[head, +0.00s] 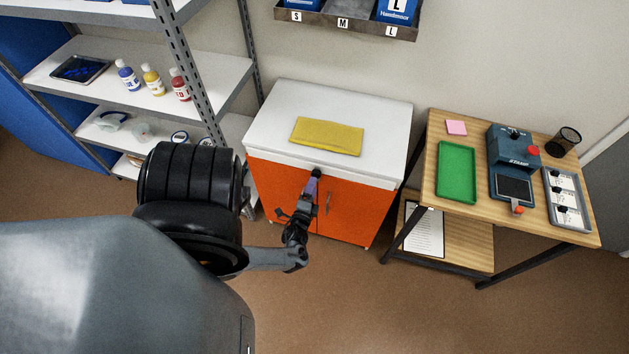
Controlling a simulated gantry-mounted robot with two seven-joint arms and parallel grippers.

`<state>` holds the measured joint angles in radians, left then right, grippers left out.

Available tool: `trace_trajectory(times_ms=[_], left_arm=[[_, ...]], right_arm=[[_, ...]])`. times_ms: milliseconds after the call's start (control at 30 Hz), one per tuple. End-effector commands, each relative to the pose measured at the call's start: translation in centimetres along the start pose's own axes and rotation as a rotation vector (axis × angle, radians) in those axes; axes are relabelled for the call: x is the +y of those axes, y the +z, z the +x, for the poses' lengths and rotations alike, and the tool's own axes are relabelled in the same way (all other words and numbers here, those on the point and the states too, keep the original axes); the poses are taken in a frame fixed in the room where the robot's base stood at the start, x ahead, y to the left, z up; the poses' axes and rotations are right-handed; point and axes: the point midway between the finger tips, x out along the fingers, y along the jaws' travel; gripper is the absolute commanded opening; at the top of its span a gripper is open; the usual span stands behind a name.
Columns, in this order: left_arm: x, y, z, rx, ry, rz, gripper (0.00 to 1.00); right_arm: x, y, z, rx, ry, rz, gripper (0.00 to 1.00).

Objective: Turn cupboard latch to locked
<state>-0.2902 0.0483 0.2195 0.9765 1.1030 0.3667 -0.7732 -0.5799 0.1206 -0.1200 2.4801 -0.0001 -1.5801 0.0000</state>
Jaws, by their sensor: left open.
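The orange cupboard (350,209) has a white top and two doors. A slim metal handle (328,204) shows on its right door. My left arm reaches in from the left, and my left gripper (313,184) is open in front of the upper middle of the doors, just under the white top. A small dark part (317,173) at the fingertips may be the latch, but I cannot tell it from the gripper. The latch's position is not readable, as the gripper covers that spot. My right gripper is not in view.
A yellow cloth (327,136) lies on the cupboard top. A grey shelf rack (215,87) with bottles stands to the left. A wooden table (437,202) with a green tray (457,193) and a blue device (512,150) stands to the right. Floor in front is clear.

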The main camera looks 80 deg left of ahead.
Motion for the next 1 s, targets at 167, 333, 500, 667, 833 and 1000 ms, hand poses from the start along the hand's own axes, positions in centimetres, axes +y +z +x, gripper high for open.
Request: trace_trajectory(times_ms=[167, 333, 500, 667, 833, 1000], left_arm=[[0.0, 0.0, -3.2, 0.0, 0.002, 0.0, 0.64], [0.0, 0.0, -5.2, -0.001, 0.001, 0.001, 0.64], [0.0, 0.0, -6.1, -0.001, 0.0, 0.001, 0.64], [0.0, 0.0, -6.2, -0.001, -0.001, 0.002, 0.64], [0.0, 0.0, -6.2, -0.001, -0.001, 0.001, 0.64], [0.0, 0.3, -6.3, -0.001, 0.001, 0.006, 0.64]], right_arm=[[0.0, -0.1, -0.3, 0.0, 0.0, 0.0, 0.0], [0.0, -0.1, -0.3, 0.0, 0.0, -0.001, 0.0], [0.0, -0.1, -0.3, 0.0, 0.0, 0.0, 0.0], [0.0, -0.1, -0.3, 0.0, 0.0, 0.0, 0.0], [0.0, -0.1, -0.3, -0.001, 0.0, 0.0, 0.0], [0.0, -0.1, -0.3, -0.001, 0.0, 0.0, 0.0]])
